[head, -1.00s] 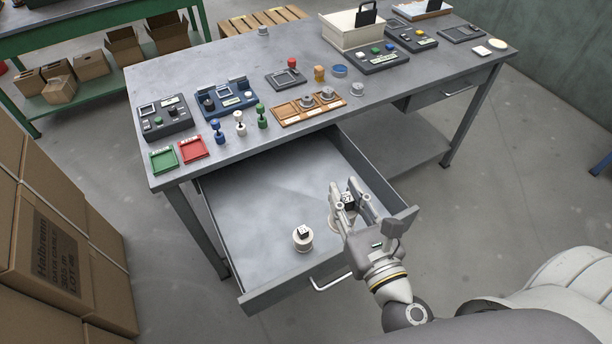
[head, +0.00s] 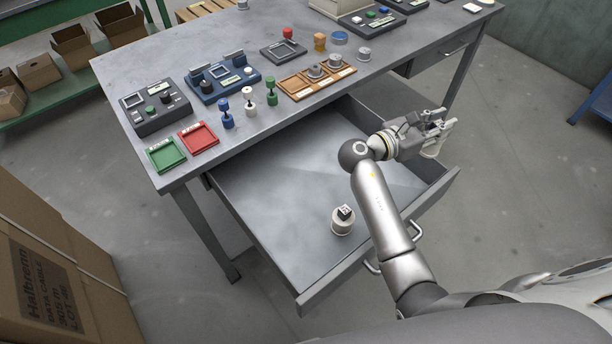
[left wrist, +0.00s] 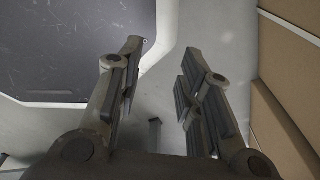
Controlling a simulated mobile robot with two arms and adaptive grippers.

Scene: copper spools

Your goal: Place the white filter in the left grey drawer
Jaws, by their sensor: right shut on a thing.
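The left grey drawer (head: 280,215) is pulled open below the table. One pale round piece with a black-and-white cube-like top (head: 342,222) stands in it near the front. My right gripper (head: 446,126) is shut on a whitish round piece (head: 432,150), likely the white filter, mostly hidden by the fingers. It is up by the drawer's right side; I cannot tell whether it is over the drawer or just outside it. My left gripper (left wrist: 165,75) shows only in the left wrist view, open and empty above the floor.
The grey table (head: 200,140) carries a red tray (head: 198,138), a green tray (head: 166,154), coloured stampers, an orange holder (head: 316,78) and control boxes. The right drawer (head: 440,52) is shut. Cardboard boxes (head: 60,270) stand at the left. Much of the open drawer's floor is clear.

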